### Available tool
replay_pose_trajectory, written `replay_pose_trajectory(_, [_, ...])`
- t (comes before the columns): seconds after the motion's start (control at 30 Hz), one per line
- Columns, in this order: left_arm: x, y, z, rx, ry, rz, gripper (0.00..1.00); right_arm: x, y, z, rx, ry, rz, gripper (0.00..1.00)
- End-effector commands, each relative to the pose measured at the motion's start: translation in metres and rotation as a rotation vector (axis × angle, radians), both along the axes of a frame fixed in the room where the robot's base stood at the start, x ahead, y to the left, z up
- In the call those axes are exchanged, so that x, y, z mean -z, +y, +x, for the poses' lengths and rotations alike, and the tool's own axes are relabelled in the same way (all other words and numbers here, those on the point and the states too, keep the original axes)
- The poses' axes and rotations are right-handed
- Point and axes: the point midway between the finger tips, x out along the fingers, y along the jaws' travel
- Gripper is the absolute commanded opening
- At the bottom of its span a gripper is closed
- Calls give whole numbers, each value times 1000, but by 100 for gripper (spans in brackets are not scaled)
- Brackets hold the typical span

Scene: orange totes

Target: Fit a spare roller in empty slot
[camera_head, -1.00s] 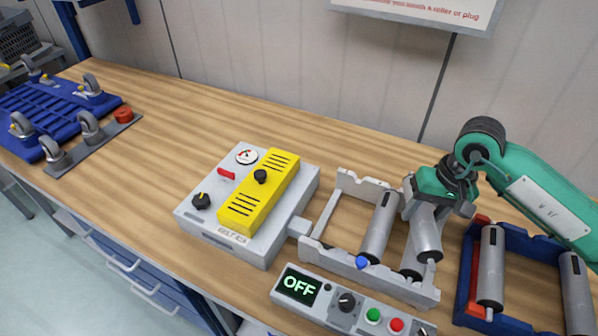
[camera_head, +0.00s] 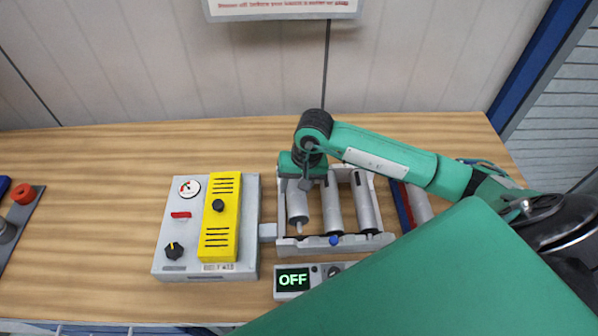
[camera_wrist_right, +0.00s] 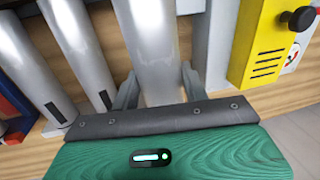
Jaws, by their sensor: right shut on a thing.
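My right gripper (camera_head: 303,182) is shut on a grey metal roller (camera_head: 297,205) at the left part of the light grey frame (camera_head: 310,245). In the right wrist view, its two fingers (camera_wrist_right: 160,92) stand on either side of the held roller (camera_wrist_right: 152,45). I cannot tell whether the roller's ends touch the frame's rails. Two more grey rollers, a middle one (camera_head: 332,205) and a right one (camera_head: 363,203), sit in the frame. A blue knob (camera_head: 334,240) is on the front rail. My left gripper is not in view.
Left of the frame stands a grey box with a yellow cover (camera_head: 219,225). A control panel reading OFF (camera_head: 293,280) stands in front. A blue and red rack (camera_head: 403,207) with a roller (camera_head: 420,206) is at right, partly hidden by my arm.

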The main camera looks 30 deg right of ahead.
Motion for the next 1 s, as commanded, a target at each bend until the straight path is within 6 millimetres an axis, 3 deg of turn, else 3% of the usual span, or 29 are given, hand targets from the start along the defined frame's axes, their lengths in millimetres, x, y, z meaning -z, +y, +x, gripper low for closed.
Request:
replay_pose_trajectory(0.03, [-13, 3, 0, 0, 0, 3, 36, -6, -1, -3, 16, 1, 0, 9])
replay_pose_trajectory(0.23, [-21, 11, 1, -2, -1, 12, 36, -1, -5, -6, 55, 1, -6, 9])
replay_pose_trajectory(1.0, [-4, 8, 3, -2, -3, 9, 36, 50, -5, -7, 59, 0, -6, 9])
